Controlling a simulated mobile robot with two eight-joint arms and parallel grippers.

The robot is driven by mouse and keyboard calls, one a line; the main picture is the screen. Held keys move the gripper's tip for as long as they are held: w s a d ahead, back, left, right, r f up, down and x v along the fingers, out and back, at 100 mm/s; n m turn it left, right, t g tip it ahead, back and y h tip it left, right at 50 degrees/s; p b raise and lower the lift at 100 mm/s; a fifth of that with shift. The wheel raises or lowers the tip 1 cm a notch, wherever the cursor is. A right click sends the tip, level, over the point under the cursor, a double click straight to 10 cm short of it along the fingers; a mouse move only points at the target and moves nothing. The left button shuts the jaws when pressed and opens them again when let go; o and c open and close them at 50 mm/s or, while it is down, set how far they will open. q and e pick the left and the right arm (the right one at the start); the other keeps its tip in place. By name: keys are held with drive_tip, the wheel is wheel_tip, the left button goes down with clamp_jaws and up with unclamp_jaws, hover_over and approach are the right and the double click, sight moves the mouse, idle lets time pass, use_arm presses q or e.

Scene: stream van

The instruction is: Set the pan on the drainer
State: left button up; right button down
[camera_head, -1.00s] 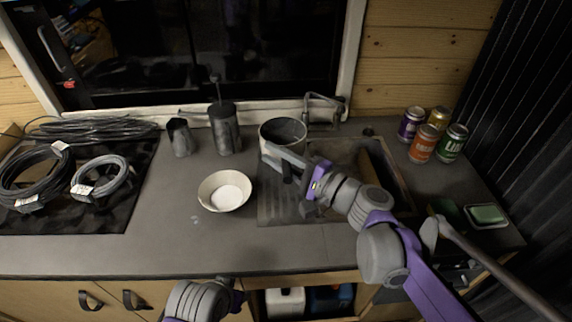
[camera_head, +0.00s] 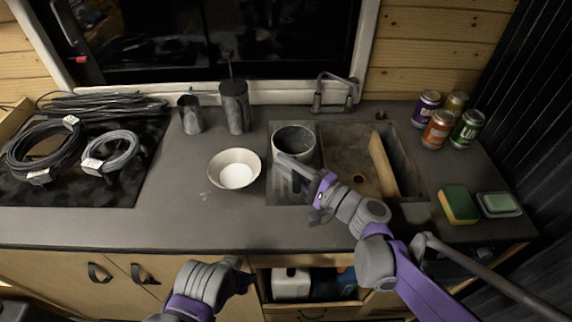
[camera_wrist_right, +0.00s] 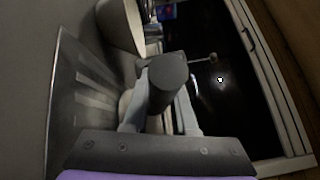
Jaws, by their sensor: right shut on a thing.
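The pan (camera_head: 294,144) is a round, grey, speckled pan and appears upright over the back of the drainer. The drainer (camera_head: 281,193) is the ribbed metal area left of the sink basin. My right gripper (camera_head: 287,175) is at the near side of the pan. In the right wrist view a dark, round-ended handle (camera_wrist_right: 168,75) sits between its fingers, and it is shut on it. I cannot tell whether the pan's base touches the drainer. My left gripper (camera_head: 243,280) is low in front of the counter edge, and its jaws are not clear.
A white bowl (camera_head: 235,170) stands just left of the drainer. A mug (camera_head: 190,115) and a dark canister (camera_head: 235,107) stand behind it. The tap (camera_head: 335,92) is at the back. A wooden board (camera_head: 383,165) leans in the sink basin (camera_head: 345,150). Several cans (camera_head: 437,130) and a sponge (camera_head: 458,204) are right.

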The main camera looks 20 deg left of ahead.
drive_tip(key=c, duration=1.2)
unclamp_jaws()
drive_tip(key=shift+f, duration=0.15)
drive_tip(key=o, duration=0.5)
drive_tip(key=shift+r, duration=0.2)
drive_tip(key=v, duration=1.2)
